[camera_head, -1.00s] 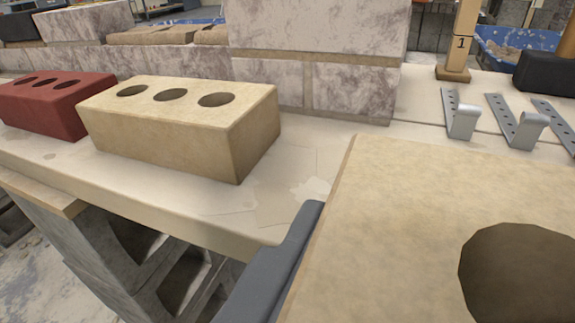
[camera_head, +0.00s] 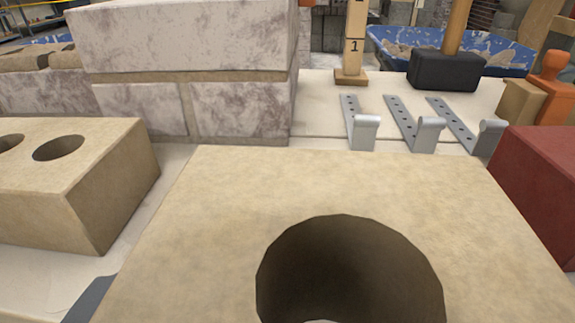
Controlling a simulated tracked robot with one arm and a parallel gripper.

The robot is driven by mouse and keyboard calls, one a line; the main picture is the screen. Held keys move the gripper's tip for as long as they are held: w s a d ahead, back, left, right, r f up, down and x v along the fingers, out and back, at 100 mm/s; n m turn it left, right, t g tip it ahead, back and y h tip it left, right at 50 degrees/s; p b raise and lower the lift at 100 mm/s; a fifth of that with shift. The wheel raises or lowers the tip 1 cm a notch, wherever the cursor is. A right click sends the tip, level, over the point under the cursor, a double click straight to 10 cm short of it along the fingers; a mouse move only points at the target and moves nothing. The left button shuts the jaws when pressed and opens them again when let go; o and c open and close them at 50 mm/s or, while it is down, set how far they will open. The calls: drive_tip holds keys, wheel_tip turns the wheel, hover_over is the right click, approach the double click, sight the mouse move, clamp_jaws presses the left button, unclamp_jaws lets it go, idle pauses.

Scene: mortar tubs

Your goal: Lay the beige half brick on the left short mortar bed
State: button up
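The beige half brick (camera_head: 340,185) fills the lower middle of the view, close to the camera, with one large round hole in its top. A small part of my gripper (camera_head: 92,298), a dark grey finger, lies along its left side. My gripper appears shut on the half brick; the other finger is hidden. I cannot pick out the left short mortar bed. Rough tan patches (camera_head: 38,57), perhaps mortar, lie on the lower course of the pale block wall (camera_head: 190,40), at far left.
A beige holed brick (camera_head: 110,195) stands at left and a red brick (camera_head: 540,185) at right, both near the half brick. Metal brackets (camera_head: 405,128), a wooden post marked 1 (camera_head: 352,45), a black mallet (camera_head: 448,70) and a blue tub (camera_head: 395,38) are behind.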

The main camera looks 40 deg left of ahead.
drive_tip(key=shift+w+a+f+b, duration=0.15)
drive_tip(key=shift+a+b, duration=0.05)
drive_tip(key=shift+b, duration=0.65)
drive_tip(key=shift+b, duration=0.5)
drive_tip(key=b+x, duration=0.1)
drive_tip(key=x, duration=0.2)
drive_tip(key=a+b+x, duration=0.1)
drive_tip(key=x, duration=0.3)
drive_tip(key=r+b+x, duration=0.1)
drive_tip(key=x, duration=0.2)
drive_tip(key=shift+s+a, duration=0.2)
drive_tip(key=shift+a, duration=0.3)
drive_tip(key=shift+f+b, duration=0.85)
drive_tip(key=shift+f, duration=1)
drive_tip(key=shift+r, duration=0.1)
drive_tip(key=o, duration=1.5)
